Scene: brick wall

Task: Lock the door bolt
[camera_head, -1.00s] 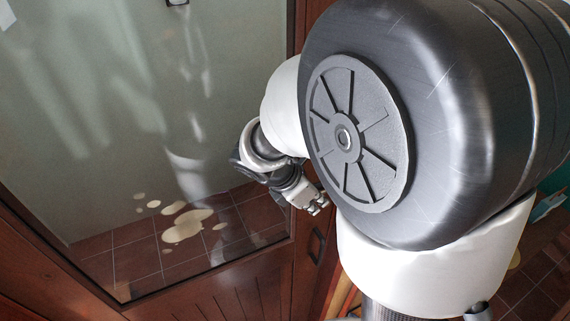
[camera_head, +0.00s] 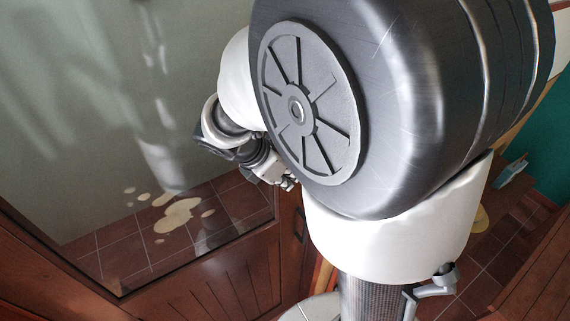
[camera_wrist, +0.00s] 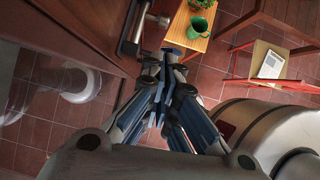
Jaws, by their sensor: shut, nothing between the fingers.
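The wooden door with a large glass pane (camera_head: 95,130) fills the left of the head view. A dark metal fitting (camera_head: 300,224) sits on its wooden edge strip, just below my gripper (camera_head: 288,183). In the wrist view a metal bar with a round knob (camera_wrist: 162,20), which looks like the bolt, is mounted along the door's wood at the top, left of centre. My gripper (camera_wrist: 172,56) is shut and empty, its fingertips below and a little right of the knob, apparently apart from it. I cannot tell whether the bolt is drawn or thrown.
A wooden bench (camera_wrist: 187,42) with a green mug (camera_wrist: 197,27) stands beyond the fingertips. My arm hides much of the head view.

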